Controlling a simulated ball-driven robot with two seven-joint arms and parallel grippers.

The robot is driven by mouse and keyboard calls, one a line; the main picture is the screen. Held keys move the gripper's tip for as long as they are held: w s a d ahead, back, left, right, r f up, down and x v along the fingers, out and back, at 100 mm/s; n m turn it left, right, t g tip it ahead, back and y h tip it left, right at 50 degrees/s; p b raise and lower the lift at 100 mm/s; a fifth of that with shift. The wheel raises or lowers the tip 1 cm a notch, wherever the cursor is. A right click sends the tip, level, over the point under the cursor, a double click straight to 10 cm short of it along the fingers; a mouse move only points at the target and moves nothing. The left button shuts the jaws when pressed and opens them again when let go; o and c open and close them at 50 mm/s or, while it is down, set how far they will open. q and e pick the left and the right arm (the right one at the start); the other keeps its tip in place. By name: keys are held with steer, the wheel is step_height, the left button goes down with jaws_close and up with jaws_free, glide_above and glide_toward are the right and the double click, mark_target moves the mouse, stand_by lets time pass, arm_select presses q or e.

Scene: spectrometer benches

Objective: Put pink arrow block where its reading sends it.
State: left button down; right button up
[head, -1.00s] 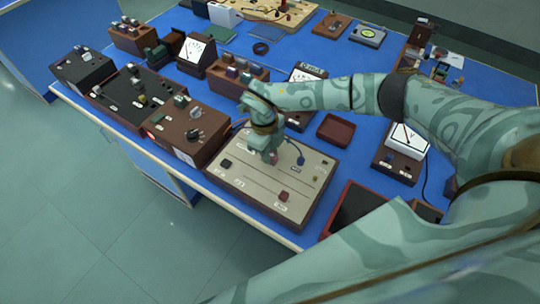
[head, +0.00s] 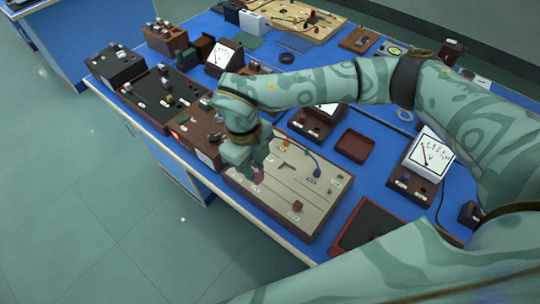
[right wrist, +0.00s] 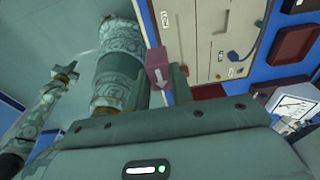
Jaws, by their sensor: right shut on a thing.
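My right gripper (head: 255,169) is shut on the pink arrow block (right wrist: 157,68), which has a white arrow on its face. In the head view the block (head: 258,177) shows just below the fingers, over the left part of a beige panel (head: 288,207) in a brown frame. The panel has slots, small labels, a red-brown block and a blue cable plug. In the right wrist view the block hangs between the fingers beside the panel's edge; whether it touches the panel I cannot tell. A white dial meter (head: 432,155) with a needle stands right of the panel.
A brown control box (head: 203,140) with a knob is left of the panel, partly behind my arm. An empty red-brown tray (head: 355,145) and a black tray (head: 368,232) lie to the right. More meters and boxes crowd the blue bench's far side.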

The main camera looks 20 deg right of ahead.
steer(key=shift+s+a+r, duration=0.25)
steer(key=shift+a+r, duration=0.25)
steer(key=shift+r, duration=0.05)
steer(key=shift+r+p, duration=1.2)
steer(key=shift+r, duration=0.1)
steer(key=shift+f, duration=0.1)
